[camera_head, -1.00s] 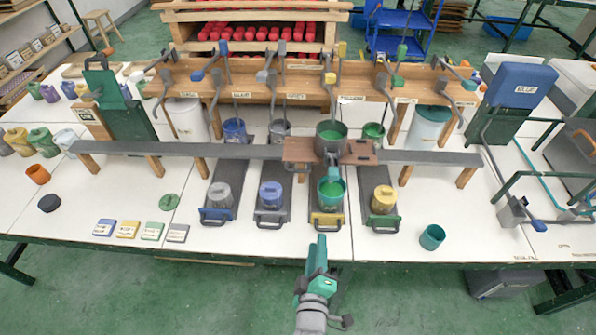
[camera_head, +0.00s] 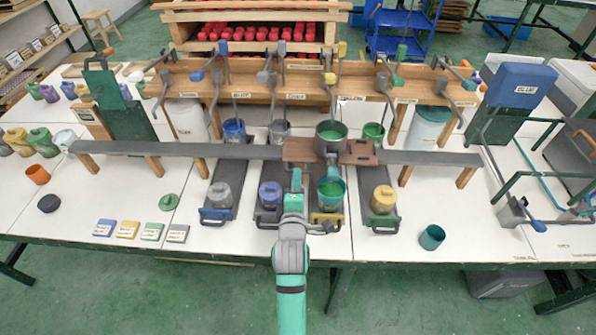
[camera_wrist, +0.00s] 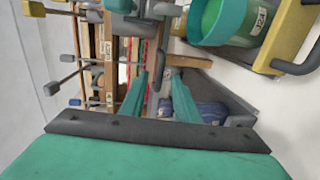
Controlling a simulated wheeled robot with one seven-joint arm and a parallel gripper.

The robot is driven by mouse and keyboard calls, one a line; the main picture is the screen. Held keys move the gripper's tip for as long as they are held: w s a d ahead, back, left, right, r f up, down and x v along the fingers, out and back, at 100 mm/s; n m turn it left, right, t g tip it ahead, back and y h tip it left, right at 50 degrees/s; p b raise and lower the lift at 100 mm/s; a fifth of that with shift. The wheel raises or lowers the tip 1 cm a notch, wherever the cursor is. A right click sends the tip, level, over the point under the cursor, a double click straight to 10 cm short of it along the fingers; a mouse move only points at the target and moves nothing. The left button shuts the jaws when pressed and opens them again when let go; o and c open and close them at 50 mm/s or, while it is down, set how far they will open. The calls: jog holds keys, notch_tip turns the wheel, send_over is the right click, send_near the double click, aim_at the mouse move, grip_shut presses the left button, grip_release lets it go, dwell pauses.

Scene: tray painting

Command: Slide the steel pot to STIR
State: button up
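The steel pot (camera_head: 331,133), grey with green paint inside, stands on the grey rail (camera_head: 225,150) among brown wooden plates (camera_head: 300,150). A STIR label cannot be read in these views. My gripper (camera_head: 296,178) is in front of the rail, left of and nearer than the pot, and apart from it. In the wrist view my gripper (camera_wrist: 160,95) has its two teal fingers spread, with no object held between them. A dark grey upright piece shows beyond the fingertips; I cannot tell if it belongs to the pot.
A teal-rimmed jar (camera_head: 331,189) of green paint stands on a yellow-ended slide just right of my gripper; it also shows in the wrist view (camera_wrist: 222,20). A blue jar (camera_head: 270,194) stands on the left. Levers (camera_head: 268,77) hang behind the rail. The front right tabletop is mostly clear.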

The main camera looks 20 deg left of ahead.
jog(key=shift+x, duration=2.7)
jog(key=shift+c, duration=0.4)
grip_shut()
